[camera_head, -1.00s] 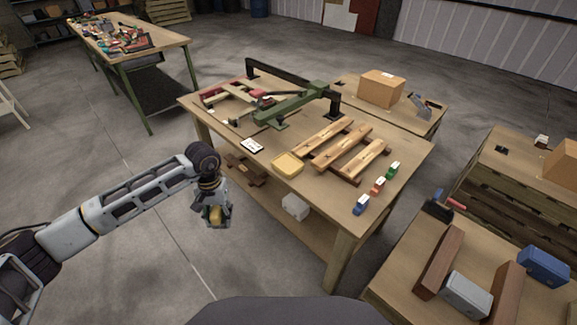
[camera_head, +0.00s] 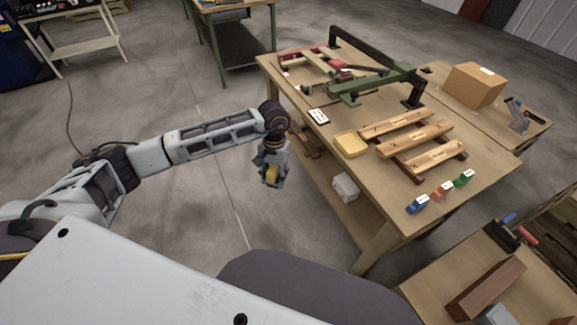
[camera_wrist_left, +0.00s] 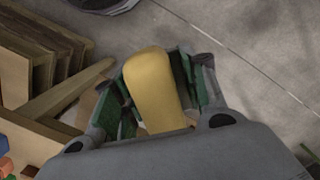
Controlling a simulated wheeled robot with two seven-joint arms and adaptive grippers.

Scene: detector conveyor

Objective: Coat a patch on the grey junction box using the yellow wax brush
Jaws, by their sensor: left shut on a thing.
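My left gripper (camera_head: 271,182) hangs over the floor, left of the main wooden table, pointing down. It is shut on the yellow wax brush (camera_head: 272,174). In the left wrist view, the brush's rounded yellow part (camera_wrist_left: 158,90) sits between the green-padded fingers of the gripper (camera_wrist_left: 160,98); its bristles cannot be made out. The grey junction box (camera_head: 496,316) is cut off at the bottom edge of the head view, beside a brown wooden block (camera_head: 487,287) on the near right table. The brush is well apart from the box. My right gripper is not in view.
The main table (camera_head: 305,137) carries a green arm fixture (camera_head: 375,82), a yellow tray (camera_head: 350,145), wooden slats (camera_head: 415,141) and several small coloured blocks. A white box (camera_head: 345,187) is on its lower shelf. Open floor (camera_head: 190,220) lies to the left.

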